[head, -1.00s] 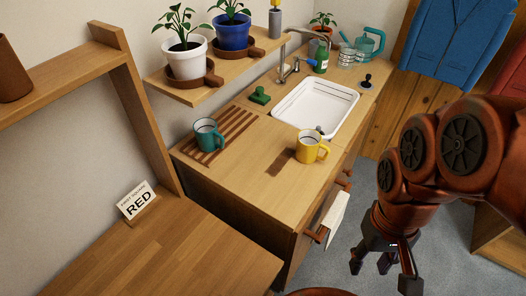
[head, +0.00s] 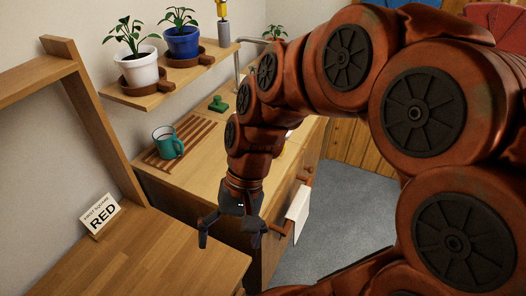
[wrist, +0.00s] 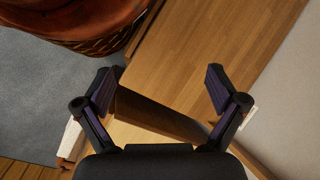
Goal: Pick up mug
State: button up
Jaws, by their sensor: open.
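A teal mug (head: 165,143) stands upright on the slatted drainboard area of the counter (head: 195,184) in the head view. The yellow mug seen earlier is now hidden behind my arm. My gripper (head: 230,240) points down, open and empty, in front of the counter's near end and close to the lower wooden table (head: 165,262). It is well apart from the teal mug. In the wrist view my spread fingers (wrist: 160,84) show over the table (wrist: 215,38) and the counter edge, with no mug between them.
A shelf (head: 133,98) with a white pot (head: 139,69) and a blue pot (head: 184,43) overhangs the counter's back. A towel (head: 298,213) hangs at the counter front. A green object (head: 218,104) lies behind the mug.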

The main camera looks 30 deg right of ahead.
jog(key=w+d+f+m+t+y+b, duration=0.1)
jog(key=w+d+m+t+y+b, duration=0.2)
jog(key=w+m, duration=0.5)
jog(key=w+d+f+m+t+y+b, duration=0.15)
jog(key=w+d+m+t+y, duration=0.3)
jog(key=w, duration=0.75)
jog(key=w+d+f+m+t+h+b, duration=0.1)
jog(key=d+f+m+t, duration=0.1)
jog(key=d, duration=0.7)
jog(key=w+d+f+m+t+b, duration=0.1)
jog(key=w+d+f+m+t, duration=0.1)
jog(key=d+m, duration=0.4)
jog(key=w+d+f+m+t+h+b, duration=0.1)
jog(key=d+m+t, duration=0.4)
jog(key=d, duration=0.6)
jog(key=shift+w+d+f+t+h+b, duration=0.2)
jog(key=shift+w+f+t, duration=0.1)
jog(key=shift+f, duration=0.4)
jog(key=shift+w+d+f+t+h+b, duration=0.15)
jog(key=shift+f+t, duration=0.1)
jog(key=shift+f, duration=0.4)
jog(key=shift+w+d, duration=0.1)
jog(key=shift+p+x, duration=0.3)
jog(key=shift+x, duration=3.45)
